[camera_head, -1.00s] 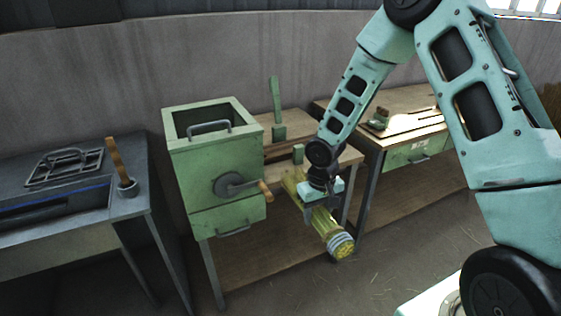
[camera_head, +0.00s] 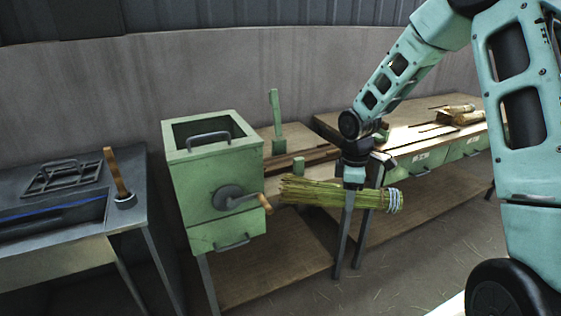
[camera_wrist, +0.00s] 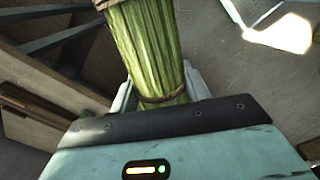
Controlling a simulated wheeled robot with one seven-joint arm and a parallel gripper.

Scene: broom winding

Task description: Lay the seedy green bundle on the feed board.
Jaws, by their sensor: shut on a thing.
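The green bundle (camera_head: 315,192) is a long sheaf of stalks, lying roughly level, with its loose brushy end to the left and its pale-bound end to the right. My gripper (camera_head: 354,182) is shut around its middle and holds it in the air, in front of the bench beside the green machine. The wrist view shows the bundle (camera_wrist: 148,45) between the fingers, with a tie band around it. A wooden board with rails (camera_head: 287,163), which looks like the feed board, lies right of the machine, behind the bundle; its right part is partly hidden by my gripper.
The green machine (camera_head: 212,170) has a crank with a wooden handle (camera_head: 265,203) close to the bundle's left end. A green upright (camera_head: 275,115) stands behind the board.

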